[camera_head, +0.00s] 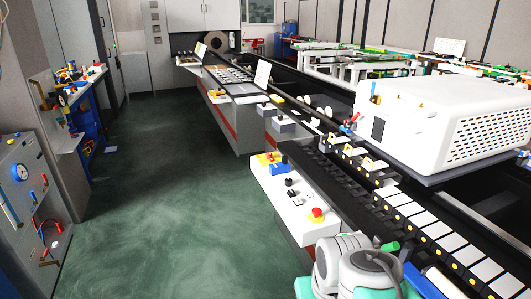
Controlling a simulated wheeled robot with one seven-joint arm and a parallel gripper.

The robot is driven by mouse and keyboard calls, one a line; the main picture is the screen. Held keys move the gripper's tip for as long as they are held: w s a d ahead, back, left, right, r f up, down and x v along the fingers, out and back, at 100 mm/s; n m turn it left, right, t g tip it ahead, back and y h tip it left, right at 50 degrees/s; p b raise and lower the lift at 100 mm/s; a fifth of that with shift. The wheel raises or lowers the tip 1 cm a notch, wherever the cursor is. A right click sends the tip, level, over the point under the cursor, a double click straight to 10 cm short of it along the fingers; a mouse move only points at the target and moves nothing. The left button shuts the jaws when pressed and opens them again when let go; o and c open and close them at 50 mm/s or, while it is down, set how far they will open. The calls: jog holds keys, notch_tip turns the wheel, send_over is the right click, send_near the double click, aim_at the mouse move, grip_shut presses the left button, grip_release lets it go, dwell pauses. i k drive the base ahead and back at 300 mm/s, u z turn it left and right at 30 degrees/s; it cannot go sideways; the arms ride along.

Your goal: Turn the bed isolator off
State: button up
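I cannot tell for sure which control is the bed isolator, as no label is readable. A white control console (282,203) stands at the near left end of the long bed. It carries a yellow and red piece (266,158), a blue block (279,169), small black switches (292,190) and a red knob on a yellow base (317,214). The switch positions are too small to read. My grey arm links show at the bottom right, close to the console's near end. My gripper's fingertips do not show.
A dark bed with white square tiles (452,242) runs along the right. A white vented housing (440,122) sits above it. More consoles (283,122) stand farther back. A grey panel with a gauge (21,172) stands at the left. The green floor (160,190) between is clear.

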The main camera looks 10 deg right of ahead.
aim_at(269, 155)
jog(key=u, duration=0.1)
jog(key=i, duration=0.35)
jog(key=u, duration=0.65)
jog(key=i, duration=2.35)
jog(key=z, duration=0.2)
jog(key=i, duration=1.5)
jog(key=z, duration=0.5)
